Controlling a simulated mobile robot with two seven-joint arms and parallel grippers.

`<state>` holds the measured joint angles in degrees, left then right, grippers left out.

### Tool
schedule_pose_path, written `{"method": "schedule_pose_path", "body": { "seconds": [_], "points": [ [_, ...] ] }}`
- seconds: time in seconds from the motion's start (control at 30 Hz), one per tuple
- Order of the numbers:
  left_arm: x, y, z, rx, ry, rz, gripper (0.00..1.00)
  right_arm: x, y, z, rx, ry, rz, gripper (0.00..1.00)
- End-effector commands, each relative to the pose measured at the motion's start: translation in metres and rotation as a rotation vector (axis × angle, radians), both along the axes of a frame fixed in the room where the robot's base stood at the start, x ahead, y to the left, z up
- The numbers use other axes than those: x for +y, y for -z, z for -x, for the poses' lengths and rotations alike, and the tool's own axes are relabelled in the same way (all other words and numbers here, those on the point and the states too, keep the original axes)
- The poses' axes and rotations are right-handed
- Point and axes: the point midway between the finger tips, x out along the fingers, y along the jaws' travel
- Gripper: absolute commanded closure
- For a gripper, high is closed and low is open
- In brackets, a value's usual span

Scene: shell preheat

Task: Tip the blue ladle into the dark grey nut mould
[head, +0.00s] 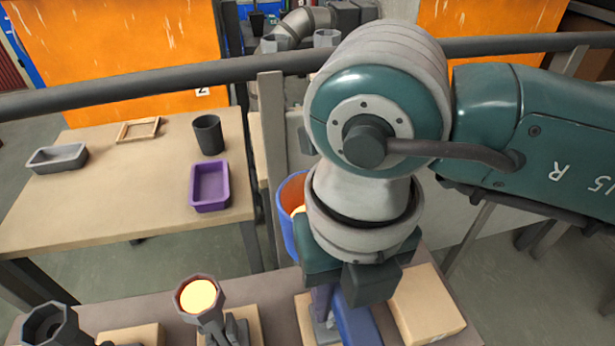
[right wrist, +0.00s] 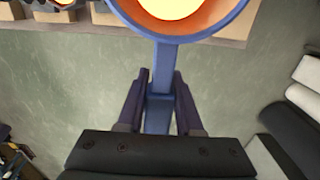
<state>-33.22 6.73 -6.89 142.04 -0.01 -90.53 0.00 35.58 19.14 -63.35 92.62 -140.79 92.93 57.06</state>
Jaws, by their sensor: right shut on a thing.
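The blue ladle (head: 285,222) has an orange inside and holds pale yellow contents. My right gripper (head: 338,305) is shut on its handle. In the right wrist view the handle (right wrist: 160,110) runs between the fingers of the gripper (right wrist: 161,82), and the bowl (right wrist: 180,38) is at the top, its contents inside. A dark grey nut mould (head: 48,325) stands at the front left, its inside dark, partly cut off by the frame. The ladle is well to its right. My left gripper is not in view.
A grey nut-shaped mould (head: 203,318) filled with pale yellow stands between the dark mould and my right arm. Tan blocks (head: 428,305) line the front bench. The left table holds a purple tray (head: 210,187), black cup (head: 208,135) and grey tray (head: 57,158). A dark rail (head: 150,86) crosses behind.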

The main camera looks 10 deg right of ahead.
Motion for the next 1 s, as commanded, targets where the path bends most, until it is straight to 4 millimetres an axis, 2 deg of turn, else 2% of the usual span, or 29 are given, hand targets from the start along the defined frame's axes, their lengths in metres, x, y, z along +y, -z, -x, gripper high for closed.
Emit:
{"method": "schedule_pose_path", "body": {
  "seconds": [0.83, 1.0],
  "points": [
    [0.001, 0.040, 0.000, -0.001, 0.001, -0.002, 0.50, 0.001, 0.044, -0.001, -0.002, 0.000, -0.001, 1.00],
    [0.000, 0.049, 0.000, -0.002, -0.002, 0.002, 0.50, 0.006, 0.044, 0.000, 0.006, 0.002, -0.170, 1.00]
  ]
}}
